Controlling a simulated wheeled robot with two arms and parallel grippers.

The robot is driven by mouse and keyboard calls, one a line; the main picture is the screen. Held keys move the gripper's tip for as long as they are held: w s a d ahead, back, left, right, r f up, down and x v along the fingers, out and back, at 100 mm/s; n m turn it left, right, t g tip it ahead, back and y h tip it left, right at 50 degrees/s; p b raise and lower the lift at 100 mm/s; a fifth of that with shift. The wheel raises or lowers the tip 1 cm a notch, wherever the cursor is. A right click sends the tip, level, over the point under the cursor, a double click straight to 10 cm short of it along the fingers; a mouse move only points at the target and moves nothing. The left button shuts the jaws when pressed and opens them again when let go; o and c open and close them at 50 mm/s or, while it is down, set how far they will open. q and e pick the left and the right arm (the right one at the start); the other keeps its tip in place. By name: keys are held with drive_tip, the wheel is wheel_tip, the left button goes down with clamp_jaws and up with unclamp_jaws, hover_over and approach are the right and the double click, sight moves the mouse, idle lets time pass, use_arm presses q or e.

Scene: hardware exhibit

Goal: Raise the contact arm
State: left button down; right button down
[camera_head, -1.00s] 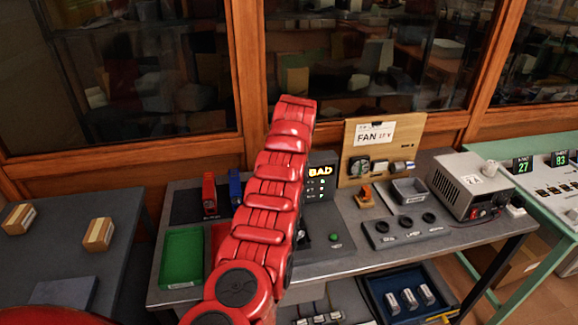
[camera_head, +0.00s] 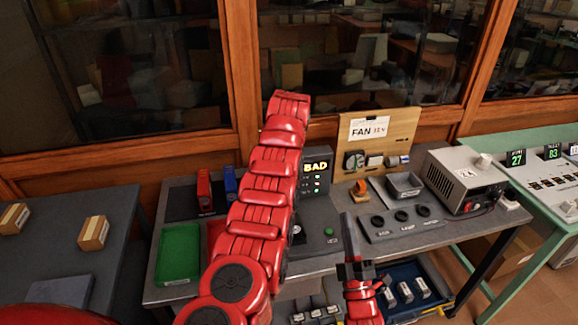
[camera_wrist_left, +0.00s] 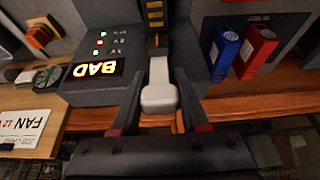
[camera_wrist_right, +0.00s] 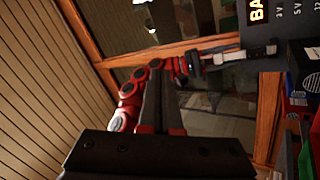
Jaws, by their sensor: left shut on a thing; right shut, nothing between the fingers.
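The tester shows BAD on its lit display (camera_head: 316,167) and stands on the grey bench. Its contact arm is a pale bar with a white block end (camera_wrist_left: 160,98) in the left wrist view. My left gripper (camera_wrist_left: 161,112) is shut on this white end, with one dark finger on each side. In the right wrist view the contact arm (camera_wrist_right: 245,53) juts from the tester into my left gripper (camera_wrist_right: 194,63). In the head view my red left arm hides that gripper and the contact arm. My right gripper (camera_head: 350,225) is shut and empty, in front of the bench.
A green tray (camera_head: 180,252) and red (camera_head: 204,187) and blue (camera_head: 230,184) blocks are left of my arm. A FAN board (camera_head: 377,145), a grey bin (camera_head: 404,185), a panel with round sockets (camera_head: 402,217) and a power supply (camera_head: 465,178) stand right.

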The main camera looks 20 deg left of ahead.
drive_tip(key=w+a+f+n+g, duration=0.1)
drive_tip(key=w+a+n+g, duration=0.15)
drive_tip(key=a, duration=0.35)
drive_tip(key=w+a+f+n+g, duration=0.1)
drive_tip(key=a+n+g, duration=0.1)
drive_tip(key=a+n, duration=0.3)
drive_tip(key=w+a+r+m, duration=0.1)
drive_tip(key=w+a+r, duration=0.2)
drive_tip(key=w+a, duration=0.5)
drive_tip(key=w, duration=0.3)
drive_tip(key=shift+a+h, duration=0.35)
drive_tip(key=shift+h, duration=0.05)
drive_tip(key=shift+w, duration=0.15)
